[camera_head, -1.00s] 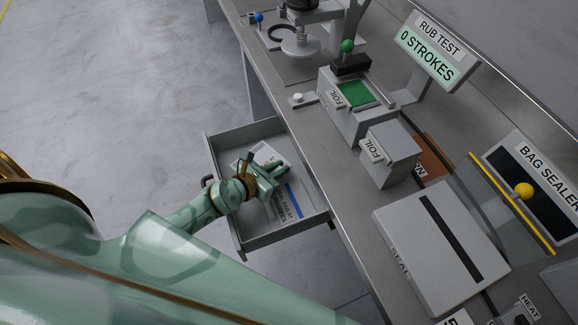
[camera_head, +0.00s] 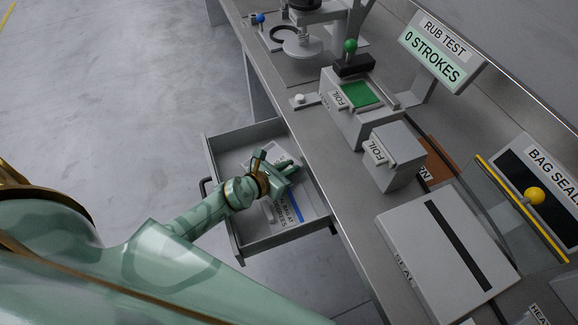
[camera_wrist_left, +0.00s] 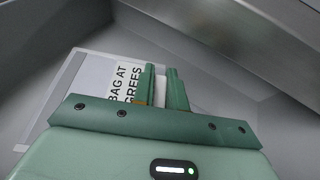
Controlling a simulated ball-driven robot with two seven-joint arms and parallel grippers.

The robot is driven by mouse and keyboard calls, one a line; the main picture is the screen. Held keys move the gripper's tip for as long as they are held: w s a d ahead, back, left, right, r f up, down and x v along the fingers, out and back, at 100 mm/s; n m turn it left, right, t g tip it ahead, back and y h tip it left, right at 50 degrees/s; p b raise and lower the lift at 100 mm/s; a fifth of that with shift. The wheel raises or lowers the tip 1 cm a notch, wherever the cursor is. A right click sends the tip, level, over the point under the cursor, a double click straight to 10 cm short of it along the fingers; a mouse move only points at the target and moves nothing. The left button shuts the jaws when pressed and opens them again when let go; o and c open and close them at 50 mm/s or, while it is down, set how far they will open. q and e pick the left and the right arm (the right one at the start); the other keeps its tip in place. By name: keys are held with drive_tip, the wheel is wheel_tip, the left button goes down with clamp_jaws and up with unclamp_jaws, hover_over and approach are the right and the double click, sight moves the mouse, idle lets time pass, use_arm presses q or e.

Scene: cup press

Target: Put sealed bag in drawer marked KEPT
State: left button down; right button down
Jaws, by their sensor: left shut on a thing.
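An open grey drawer (camera_head: 242,250) stands out from the bench front; no KEPT mark is legible. My left gripper (camera_head: 280,171) is inside or just over it. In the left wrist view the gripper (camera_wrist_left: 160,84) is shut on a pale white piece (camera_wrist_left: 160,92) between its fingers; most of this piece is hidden. A flat printed sheet (camera_head: 290,211) with a blue strip lies beneath in the drawer. I cannot tell whether the sheet and the held piece belong to a sealed bag.
The steel bench (camera_head: 345,190) runs along the drawer's right side. On it stand a FOIL box (camera_head: 398,158), a green-topped box (camera_head: 360,95), a flat grey box (camera_head: 435,250) and the bag sealer (camera_head: 540,180) with a yellow knob. Open floor (camera_head: 110,90) lies left of the drawer.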

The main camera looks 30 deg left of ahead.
use_arm(q)
drive_tip(key=c, duration=1.4)
unclamp_jaws()
drive_tip(key=shift+r, duration=0.3)
drive_tip(key=shift+r+p, duration=0.6)
drive_tip(key=shift+p, duration=0.15)
drive_tip(key=p+v, duration=0.2)
drive_tip(key=v, duration=0.9)
drive_tip(key=shift+s+a, duration=0.2)
drive_tip(key=shift+s, duration=0.2)
